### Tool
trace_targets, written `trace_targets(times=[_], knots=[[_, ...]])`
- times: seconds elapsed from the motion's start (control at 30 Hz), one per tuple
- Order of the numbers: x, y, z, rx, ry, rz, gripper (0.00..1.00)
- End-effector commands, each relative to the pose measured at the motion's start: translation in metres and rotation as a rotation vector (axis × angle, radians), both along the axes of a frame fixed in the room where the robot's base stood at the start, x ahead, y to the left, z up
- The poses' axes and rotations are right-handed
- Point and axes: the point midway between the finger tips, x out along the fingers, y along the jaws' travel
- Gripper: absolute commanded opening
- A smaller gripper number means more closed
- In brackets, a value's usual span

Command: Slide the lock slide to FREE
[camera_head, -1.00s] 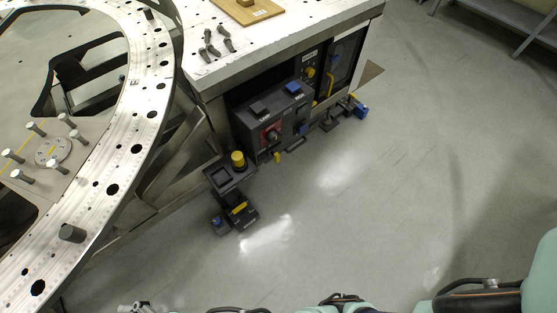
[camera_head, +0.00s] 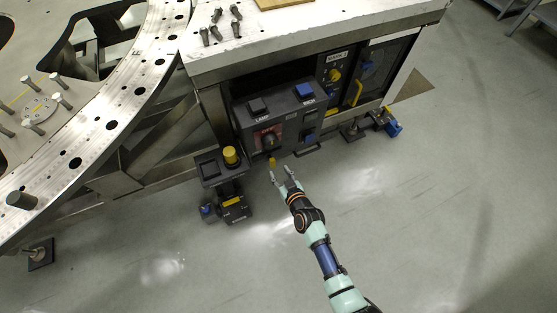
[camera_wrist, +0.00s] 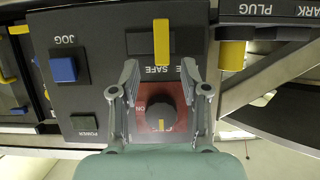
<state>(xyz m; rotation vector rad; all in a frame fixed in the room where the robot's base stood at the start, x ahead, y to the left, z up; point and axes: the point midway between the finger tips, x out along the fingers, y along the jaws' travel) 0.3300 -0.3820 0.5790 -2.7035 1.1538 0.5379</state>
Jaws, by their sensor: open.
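The lock slide's yellow tab (camera_wrist: 162,42) stands out from a dark slot on the control box in the wrist view. The word SAFE shows just below it; another label by the right finger is mostly hidden. In the head view the yellow tab (camera_head: 272,162) shows low on the box front, below the red switch plate. My gripper (camera_wrist: 160,70) is open and empty. Its fingertips lie on either side of the tab in the picture, a little below it; contact is not visible. In the head view my gripper (camera_head: 282,172) is just in front of the box.
The red plate with its dark knob (camera_wrist: 160,115) lies between my fingers in the wrist view. A blue JOG button (camera_wrist: 63,69) is to the left, a yellow plug (camera_wrist: 232,54) to the right. The box (camera_head: 285,115) sits under the table edge; open floor lies in front.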

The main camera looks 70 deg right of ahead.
Motion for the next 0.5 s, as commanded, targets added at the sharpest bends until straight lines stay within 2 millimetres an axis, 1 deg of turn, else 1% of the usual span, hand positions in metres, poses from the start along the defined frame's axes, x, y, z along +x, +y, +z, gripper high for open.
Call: trace_targets(times=[0.07, 0.33, 0.5], knots=[[0.005, -0.005, -0.004, -0.001, 0.0, 0.001, 0.46], [0.038, -0.038, -0.025, -0.001, -0.001, 0.003, 0.46], [0.049, -0.049, -0.029, 0.0, 0.0, 0.003, 0.46]])
